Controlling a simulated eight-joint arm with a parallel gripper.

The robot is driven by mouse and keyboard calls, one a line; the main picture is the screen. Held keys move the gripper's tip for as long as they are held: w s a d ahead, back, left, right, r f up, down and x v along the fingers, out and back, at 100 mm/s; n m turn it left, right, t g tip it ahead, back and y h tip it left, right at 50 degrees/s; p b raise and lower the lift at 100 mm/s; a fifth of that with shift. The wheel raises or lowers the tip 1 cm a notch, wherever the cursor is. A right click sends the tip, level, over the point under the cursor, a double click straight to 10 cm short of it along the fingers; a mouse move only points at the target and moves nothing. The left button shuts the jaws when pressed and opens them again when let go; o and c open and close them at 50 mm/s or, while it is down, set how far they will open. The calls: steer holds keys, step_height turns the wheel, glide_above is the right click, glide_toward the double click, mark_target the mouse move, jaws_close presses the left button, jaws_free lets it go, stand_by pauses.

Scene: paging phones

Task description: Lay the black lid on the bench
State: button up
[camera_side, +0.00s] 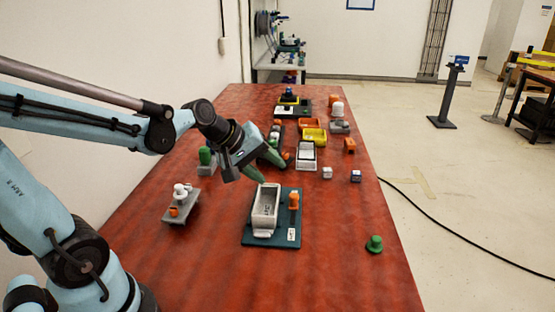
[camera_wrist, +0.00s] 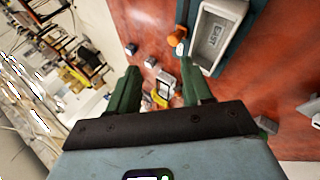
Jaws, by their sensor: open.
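The bench (camera_side: 335,265) has a red-brown top; it also shows in the wrist view (camera_wrist: 275,85). My gripper (camera_side: 273,170) is open and empty above the middle of the bench, tilted down, well short of that piece. In the wrist view its green fingers (camera_wrist: 158,68) are spread apart with nothing between them.
A pale open bin (camera_side: 266,207) and an orange peg (camera_side: 294,200) stand on a teal plate in front. A green knobbed piece (camera_side: 375,244) lies at right. Yellow tray (camera_side: 315,136), grey bin (camera_side: 306,156) and small blocks lie beyond.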

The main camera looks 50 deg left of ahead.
steer(key=s+d+m+g+y, duration=0.1)
steer(key=s+d+m, duration=0.4)
steer(key=s+m, duration=0.3)
steer(key=m, duration=0.3)
steer(key=shift+f+m, duration=0.25)
steer(key=shift+m, duration=0.05)
steer(key=shift+s+m, duration=0.2)
steer(key=shift+m, duration=0.2)
steer(key=shift+c, duration=1.2)
